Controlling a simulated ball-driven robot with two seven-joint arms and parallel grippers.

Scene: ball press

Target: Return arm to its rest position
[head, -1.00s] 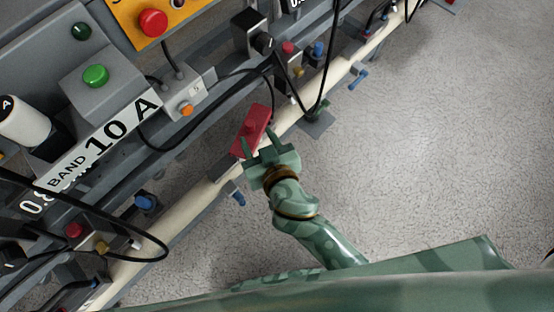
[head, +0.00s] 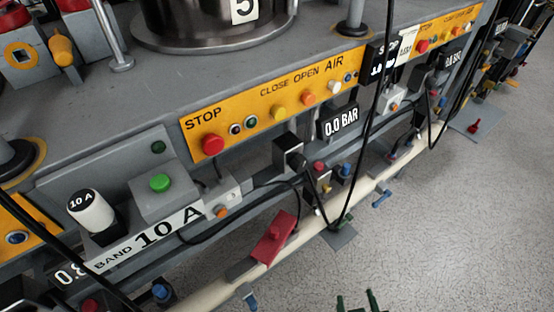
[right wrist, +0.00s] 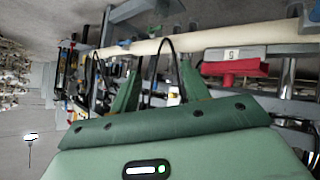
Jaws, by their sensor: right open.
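My right gripper (head: 356,302) shows only as two dark green fingertips at the bottom edge of the head view, over the bare floor. The tips stand apart with nothing between them. The red block-shaped handle (head: 273,238) on the front rail lies up and to the left of them, clear of the fingers. In the right wrist view my open green fingers (right wrist: 160,80) point at the machine's front, and the red handle (right wrist: 233,67) is to their right. My left gripper is in neither view.
A cream pipe (head: 310,228) runs along the machine's front below the orange control panel (head: 265,113). Black cables (head: 372,120) hang in loops before it. Blue valve handles (head: 381,198) stick out toward the floor.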

